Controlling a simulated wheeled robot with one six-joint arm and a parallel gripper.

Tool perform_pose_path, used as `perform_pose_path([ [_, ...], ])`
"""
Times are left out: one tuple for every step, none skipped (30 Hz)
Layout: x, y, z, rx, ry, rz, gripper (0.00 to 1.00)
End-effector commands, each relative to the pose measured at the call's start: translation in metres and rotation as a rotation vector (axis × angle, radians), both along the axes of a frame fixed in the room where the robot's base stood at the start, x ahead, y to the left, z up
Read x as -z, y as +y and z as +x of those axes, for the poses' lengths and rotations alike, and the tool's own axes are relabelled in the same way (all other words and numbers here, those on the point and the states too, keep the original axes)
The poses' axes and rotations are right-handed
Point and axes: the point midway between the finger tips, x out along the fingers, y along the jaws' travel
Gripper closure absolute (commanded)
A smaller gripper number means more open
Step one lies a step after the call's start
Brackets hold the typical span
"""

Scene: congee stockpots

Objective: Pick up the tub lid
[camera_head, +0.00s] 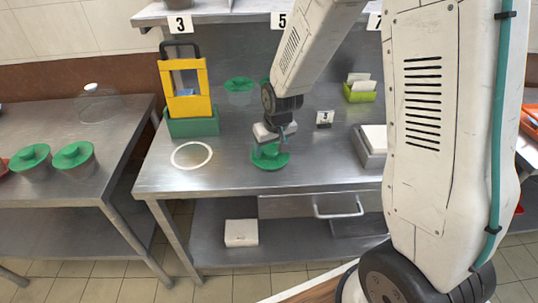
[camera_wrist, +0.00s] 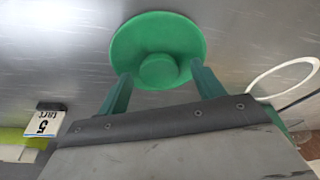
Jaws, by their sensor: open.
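A round green tub lid (camera_head: 276,163) with a raised central knob lies on the steel table, below the end of my arm. In the wrist view the lid (camera_wrist: 135,38) is at the top centre, with its knob near the fingertips. My gripper (camera_wrist: 160,72) is open, with one green finger to each side of the knob. I cannot tell whether the fingers touch it. In the head view my gripper (camera_head: 271,146) is directly over the lid and hides part of it.
A white ring (camera_head: 192,155) lies left of the lid. A yellow caddy (camera_head: 187,105) stands behind it in a green base. Lidded tubs (camera_head: 75,158) stand on the left table.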

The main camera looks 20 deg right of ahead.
Motion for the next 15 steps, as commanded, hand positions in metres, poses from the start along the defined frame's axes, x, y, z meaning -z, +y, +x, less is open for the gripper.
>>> perform_pose_path([
  [0.0023,-0.0001,0.0007,0.000,0.000,0.000,0.33],
  [0.0028,-0.0002,0.0009,0.000,-0.001,0.000,0.33],
  [0.0029,-0.0002,0.0011,0.001,-0.001,0.000,0.33],
  [0.0029,-0.0003,0.0012,0.001,-0.002,0.000,0.33],
  [0.0028,-0.0003,0.0012,0.001,-0.002,0.000,0.33],
  [0.0027,-0.0004,0.0012,0.001,-0.002,0.000,0.33],
  [0.0026,-0.0004,0.0012,0.001,-0.002,0.000,0.33],
  [0.0026,-0.0004,0.0012,0.001,-0.001,0.000,0.33],
  [0.0026,-0.0004,0.0012,0.001,-0.001,0.000,0.44],
  [0.0025,-0.0004,0.0011,0.001,-0.001,0.000,0.52],
  [0.0025,-0.0003,0.0010,0.001,-0.001,0.000,0.60],
  [0.0025,-0.0003,0.0010,0.001,-0.001,0.000,0.72],
  [0.0025,-0.0003,0.0010,0.001,-0.001,0.000,0.79],
  [0.0025,-0.0003,0.0010,0.001,-0.001,0.000,0.79],
  [0.0025,-0.0002,0.0010,0.001,-0.001,0.000,0.79],
])
